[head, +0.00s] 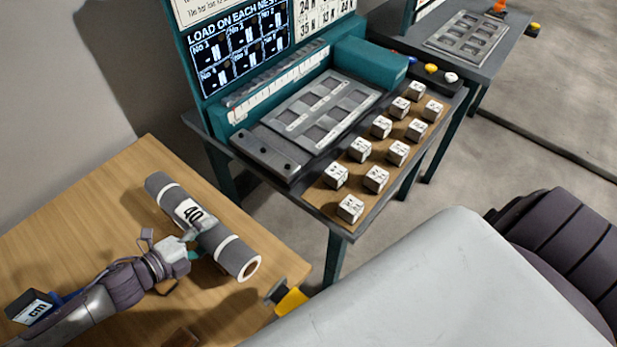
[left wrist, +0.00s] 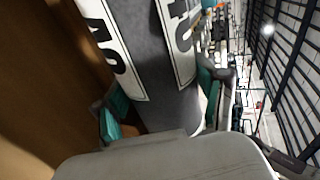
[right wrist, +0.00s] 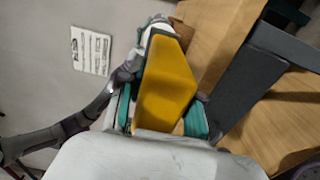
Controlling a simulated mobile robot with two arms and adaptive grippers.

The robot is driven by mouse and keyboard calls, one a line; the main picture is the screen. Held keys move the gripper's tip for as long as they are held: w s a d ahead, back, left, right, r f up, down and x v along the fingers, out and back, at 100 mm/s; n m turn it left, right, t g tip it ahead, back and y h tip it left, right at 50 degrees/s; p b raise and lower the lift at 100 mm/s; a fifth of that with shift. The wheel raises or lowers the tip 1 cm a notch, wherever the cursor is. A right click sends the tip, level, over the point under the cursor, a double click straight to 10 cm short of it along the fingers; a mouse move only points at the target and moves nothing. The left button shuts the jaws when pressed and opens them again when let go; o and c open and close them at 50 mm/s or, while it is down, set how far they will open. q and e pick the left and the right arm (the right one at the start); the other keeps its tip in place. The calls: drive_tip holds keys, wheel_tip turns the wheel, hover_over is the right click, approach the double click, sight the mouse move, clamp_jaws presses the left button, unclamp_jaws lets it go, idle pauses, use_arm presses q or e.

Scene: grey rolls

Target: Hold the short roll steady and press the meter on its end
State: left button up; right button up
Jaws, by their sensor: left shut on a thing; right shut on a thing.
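The grey roll (head: 220,240), with white bands and a "40" label, lies on the wooden table. Its near end shows a brown hollow core. My left gripper (head: 193,246) is shut across its middle; in the left wrist view the roll (left wrist: 160,60) sits between the teal fingertips (left wrist: 158,108). A yellow device, apparently the meter (head: 291,301), is at the table's right edge, a little apart from the roll's near end. In the right wrist view my right gripper (right wrist: 163,112) is shut on the yellow meter (right wrist: 167,85). My right gripper is mostly hidden in the head view.
A dark block marked "cm" (head: 30,306) lies at the table's left. A brown piece (head: 182,338) lies at the bottom edge. Beyond stands a teal weighing station (head: 290,125) with several white cubes on a brown board (head: 318,198). The table (head: 60,230) is clear left of the roll.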

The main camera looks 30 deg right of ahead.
use_arm(q)
drive_tip(key=o, duration=1.4)
drive_tip(key=shift+o, duration=0.2)
drive_tip(key=v, duration=1.2)
drive_tip(key=shift+s, duration=0.15)
use_arm(e)
drive_tip(key=shift+s, duration=0.1)
